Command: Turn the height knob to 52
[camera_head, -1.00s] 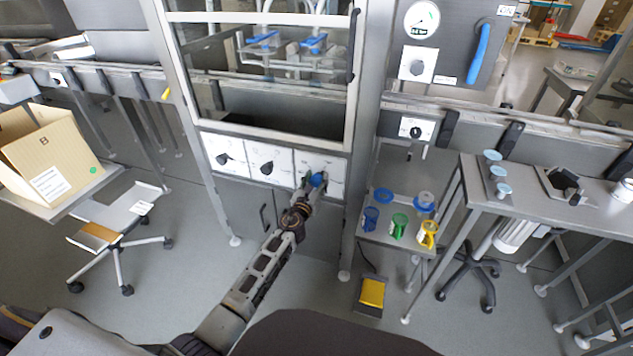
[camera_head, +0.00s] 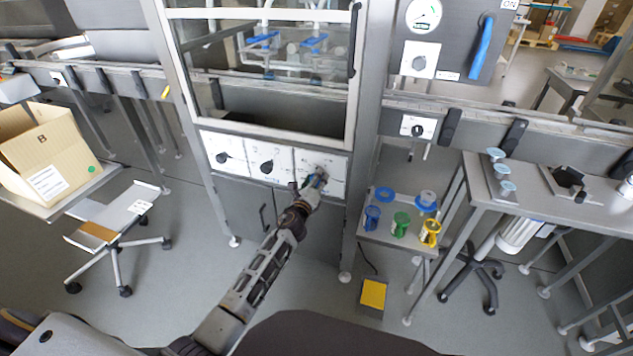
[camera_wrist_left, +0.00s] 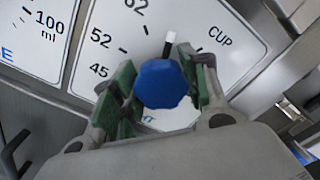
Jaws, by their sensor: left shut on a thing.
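The blue height knob (camera_wrist_left: 163,84) has a white pointer and sits on a white dial plate (camera_wrist_left: 232,62), also seen on the machine front in the head view (camera_head: 333,186). The pointer stands between the mark right of 52, whose number is cut off by the frame's top edge, and the CUP side. The 52 and 45 marks are to its left. My left gripper (camera_wrist_left: 164,82) is shut on the knob, with a green-padded finger on each side. In the head view, my left gripper (camera_head: 316,181) mostly hides the knob. My right gripper is not in view.
Two more dial plates with black knobs (camera_head: 223,157) (camera_head: 267,167) are left of the height dial. A small table (camera_head: 383,234) with blue, green and yellow containers stands to the right. A cardboard box (camera_head: 45,150) is at far left.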

